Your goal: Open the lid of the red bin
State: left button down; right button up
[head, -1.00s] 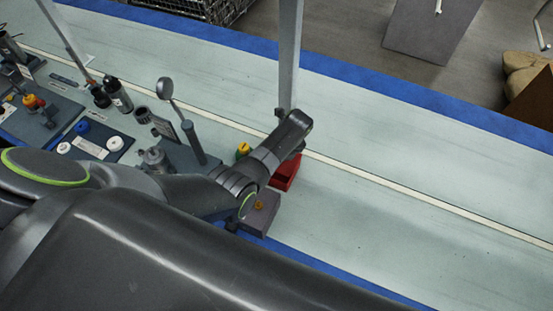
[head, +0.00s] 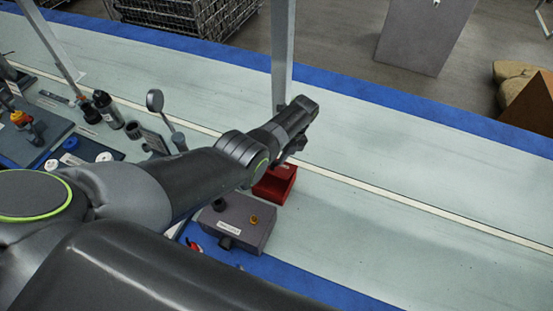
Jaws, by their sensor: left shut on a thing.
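The red bin (head: 273,188) stands on the pale bench mat, just right of the middle of the head view. My left gripper (head: 293,153) is at the bin's far upper edge, pointing down and right, and is shut on the bin's lid. The fingertips and the lid are mostly hidden behind the gripper and wrist, so how far the lid is raised cannot be told. My right gripper is not in view.
A metal post (head: 283,50) rises just behind the gripper. Bottles and a round-headed stand (head: 155,101) are at the left. The mat to the right is clear.

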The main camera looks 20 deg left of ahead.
pick_arm(q)
jog(key=c, duration=1.1)
grip_release()
jog(key=shift+w+d+r, duration=0.1)
jog(key=shift+w+r, duration=0.05)
jog(key=shift+r, duration=0.25)
jog(key=v, duration=1.6)
jog(key=shift+r+b, duration=0.3)
jog(key=shift+b, duration=0.1)
